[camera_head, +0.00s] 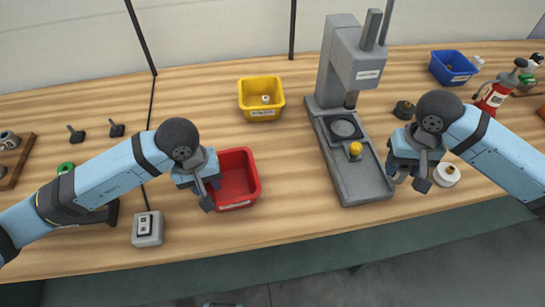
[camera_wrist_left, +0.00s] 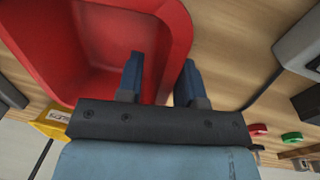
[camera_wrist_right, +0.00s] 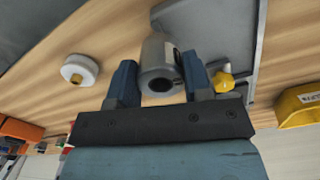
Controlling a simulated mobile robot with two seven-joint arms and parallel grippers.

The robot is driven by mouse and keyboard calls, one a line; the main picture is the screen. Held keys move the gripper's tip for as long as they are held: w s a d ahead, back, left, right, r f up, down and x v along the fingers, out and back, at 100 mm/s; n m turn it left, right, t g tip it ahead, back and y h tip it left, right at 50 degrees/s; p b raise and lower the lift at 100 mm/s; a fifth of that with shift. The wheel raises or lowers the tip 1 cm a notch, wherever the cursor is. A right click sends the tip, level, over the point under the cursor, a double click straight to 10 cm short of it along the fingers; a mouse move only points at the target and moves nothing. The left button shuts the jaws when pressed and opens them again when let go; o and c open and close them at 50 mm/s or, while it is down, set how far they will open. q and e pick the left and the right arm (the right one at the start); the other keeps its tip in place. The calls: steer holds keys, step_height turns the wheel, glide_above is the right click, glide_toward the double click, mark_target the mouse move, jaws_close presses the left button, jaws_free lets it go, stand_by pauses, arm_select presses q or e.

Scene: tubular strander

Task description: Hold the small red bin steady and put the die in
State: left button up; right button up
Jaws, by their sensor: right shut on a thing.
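The small red bin (camera_head: 240,172) stands on the bench at centre left and looks empty where I can see into it. My left gripper (camera_head: 212,194) is at the bin's left side. In the left wrist view the open fingers (camera_wrist_left: 160,80) straddle the bin's wall (camera_wrist_left: 176,50), one inside and one outside, with a gap between them. My right gripper (camera_head: 408,183) is over the bench right of the press. In the right wrist view its fingers (camera_wrist_right: 160,82) are shut on a grey cylindrical die (camera_wrist_right: 157,52) with a hole in its end. The arm largely hides the die in the head view.
A grey press (camera_head: 350,120) with a yellow knob stands between the arms. A yellow bin (camera_head: 262,98) is behind the red one, and a blue bin (camera_head: 452,67) is at the back right. A grey switch box (camera_head: 147,228) sits at the front left.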

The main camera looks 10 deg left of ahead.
arm_select(q)
steer(key=shift+d+f, duration=0.15)
steer(key=shift+f, duration=1.15)
jaws_close()
